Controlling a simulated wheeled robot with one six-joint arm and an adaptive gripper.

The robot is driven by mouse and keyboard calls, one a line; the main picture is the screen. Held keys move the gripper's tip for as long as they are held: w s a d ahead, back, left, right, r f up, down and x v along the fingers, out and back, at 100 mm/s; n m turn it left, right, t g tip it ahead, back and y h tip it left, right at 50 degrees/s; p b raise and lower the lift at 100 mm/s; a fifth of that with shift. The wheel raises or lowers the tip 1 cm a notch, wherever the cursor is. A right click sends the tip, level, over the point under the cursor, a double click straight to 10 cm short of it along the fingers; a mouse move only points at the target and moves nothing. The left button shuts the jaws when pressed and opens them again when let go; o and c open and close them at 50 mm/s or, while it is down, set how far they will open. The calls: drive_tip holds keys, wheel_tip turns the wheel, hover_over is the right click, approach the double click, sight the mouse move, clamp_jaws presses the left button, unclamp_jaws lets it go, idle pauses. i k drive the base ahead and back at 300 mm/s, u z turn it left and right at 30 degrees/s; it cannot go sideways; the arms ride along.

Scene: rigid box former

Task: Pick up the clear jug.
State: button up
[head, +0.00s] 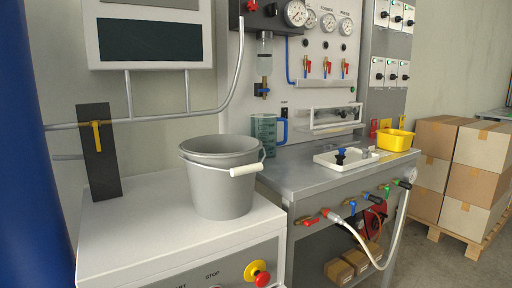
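The clear jug (264,136) is a see-through, bluish-green vessel with a blue handle (283,131) on its right side. It stands upright at the back left of the grey metal bench (310,178), close to the panel. The grey bucket (222,180) stands in front of it to the left, and the bucket's rim comes close to the jug's lower left in the picture. My gripper is not in view.
The bucket with its white handle grip sits on a white cabinet (130,235). A white tray (340,160) and a yellow bin (395,139) are on the bench. Valves and a white hose (390,250) stick out in front. Cardboard boxes (470,185) stand at right.

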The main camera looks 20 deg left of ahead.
sight(265, 129)
drive_tip(key=k, duration=0.25)
drive_tip(key=u, duration=0.9)
